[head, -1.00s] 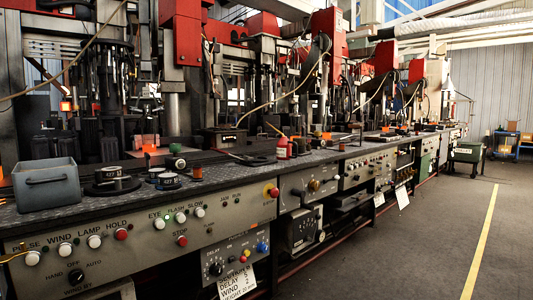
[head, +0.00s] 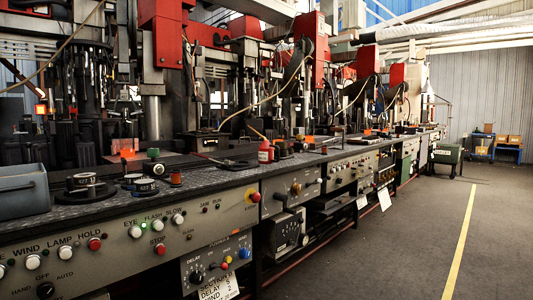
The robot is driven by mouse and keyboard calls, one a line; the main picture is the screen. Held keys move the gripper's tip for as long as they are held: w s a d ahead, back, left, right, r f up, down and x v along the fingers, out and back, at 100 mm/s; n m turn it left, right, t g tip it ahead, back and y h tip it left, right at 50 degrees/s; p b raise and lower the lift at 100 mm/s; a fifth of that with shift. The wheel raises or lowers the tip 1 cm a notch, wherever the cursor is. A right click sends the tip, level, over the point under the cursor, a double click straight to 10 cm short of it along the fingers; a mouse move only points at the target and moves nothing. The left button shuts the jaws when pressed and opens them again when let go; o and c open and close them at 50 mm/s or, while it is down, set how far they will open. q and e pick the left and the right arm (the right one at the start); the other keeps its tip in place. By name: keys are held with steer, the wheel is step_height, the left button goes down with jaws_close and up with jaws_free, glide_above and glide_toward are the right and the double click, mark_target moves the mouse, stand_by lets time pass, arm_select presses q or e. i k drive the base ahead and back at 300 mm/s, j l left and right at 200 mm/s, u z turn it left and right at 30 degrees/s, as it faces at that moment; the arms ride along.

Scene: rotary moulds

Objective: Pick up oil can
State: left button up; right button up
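The oil can appears to be the small red can (head: 265,152) with a pale label and a thin orange spout tilted up to the left. It stands upright on the dark bench top (head: 222,173), near the middle of the head view and close to the bench's front edge. It is small in the picture and some distance off. Neither of my grippers shows in this view.
A grey bin (head: 22,192) stands at the bench's left end. Round dark gauges (head: 145,188) and a green-topped piece (head: 153,160) lie between it and the can. Control panels (head: 150,233) front the bench. Open floor (head: 400,240) with a yellow line (head: 460,240) lies right.

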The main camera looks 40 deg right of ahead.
mark_target(265, 151)
steer(key=i+l, duration=0.15)
steer(key=l, duration=0.25)
steer(key=i+l, duration=0.1)
steer(key=l, duration=0.3)
steer(key=i+l+u, duration=0.1)
steer(key=l, duration=0.3)
steer(key=i+l, duration=0.2)
steer(key=l, duration=0.2)
steer(key=i+l, duration=0.1)
steer(key=l, duration=0.3)
steer(key=i+l+u, duration=0.1)
steer(key=l, duration=0.3)
steer(key=i+l, duration=0.15)
steer(key=l, duration=0.25)
